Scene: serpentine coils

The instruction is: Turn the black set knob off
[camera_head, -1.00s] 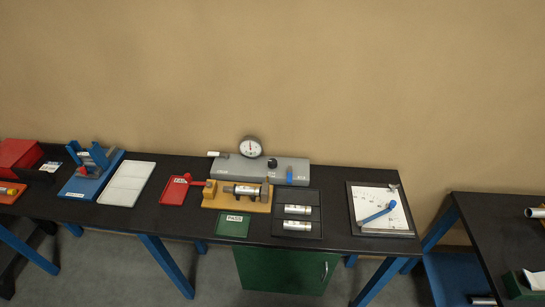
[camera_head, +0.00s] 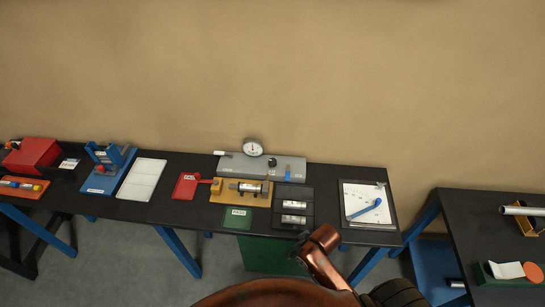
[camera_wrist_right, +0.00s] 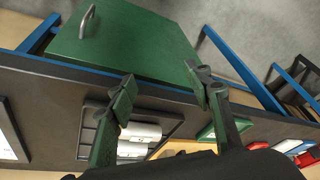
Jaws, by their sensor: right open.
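The black set knob (camera_head: 272,162) is a small dark knob on top of the grey pressure unit (camera_head: 245,168) at the back of the bench. A round white dial gauge (camera_head: 253,147) stands behind it, and a blue lever (camera_head: 288,171) is to its right. My copper-coloured right arm enters at the bottom of the head view, well short of the knob. My right gripper (camera_wrist_right: 160,75) is open and empty in the right wrist view, over the bench front, with the knob out of that view. My left gripper is not in view.
In front of the unit are a yellow fixture holding a metal cylinder (camera_head: 249,187), a black tray (camera_head: 307,194) with cylinders, and a green pad (camera_head: 238,218). A green cabinet (camera_wrist_right: 125,45) is under the bench. A white board (camera_head: 360,213) lies right.

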